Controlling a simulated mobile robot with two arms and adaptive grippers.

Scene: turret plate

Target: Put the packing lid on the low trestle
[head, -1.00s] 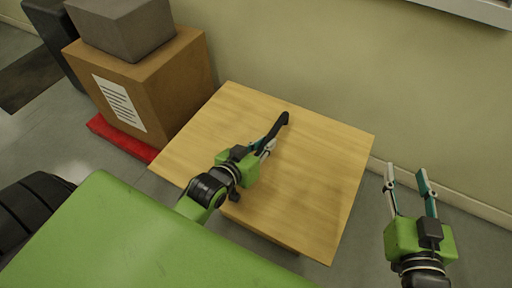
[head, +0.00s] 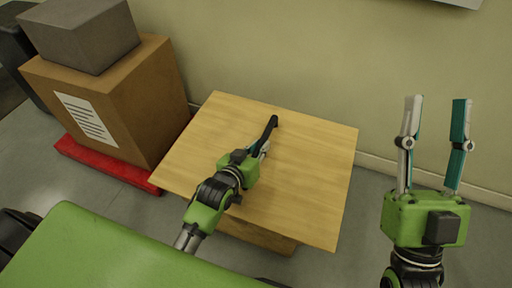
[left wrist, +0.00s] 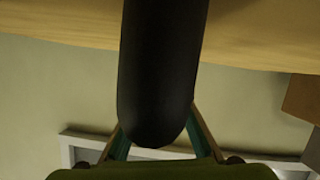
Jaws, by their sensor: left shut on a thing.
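A square pale wooden top (head: 300,190) sits over a narrower wooden base (head: 255,234), and seems to be the low trestle. My left gripper (head: 262,150) is over the top, shut on a long dark bar (head: 270,127). The bar's rounded end (left wrist: 158,90) fills the middle of the left wrist view, between my fingers. I cannot tell whether the bar touches the wood or is part of a lid. No separate packing lid can be made out. My right gripper (head: 437,100) is open and empty, right of the wooden top.
A grey box (head: 85,35) rests on a large brown carton (head: 120,95) with a white label, beside the top on the left. A red base (head: 105,165) lies under the carton. A plain wall (head: 320,60) stands behind. Floor shows to the right of the top.

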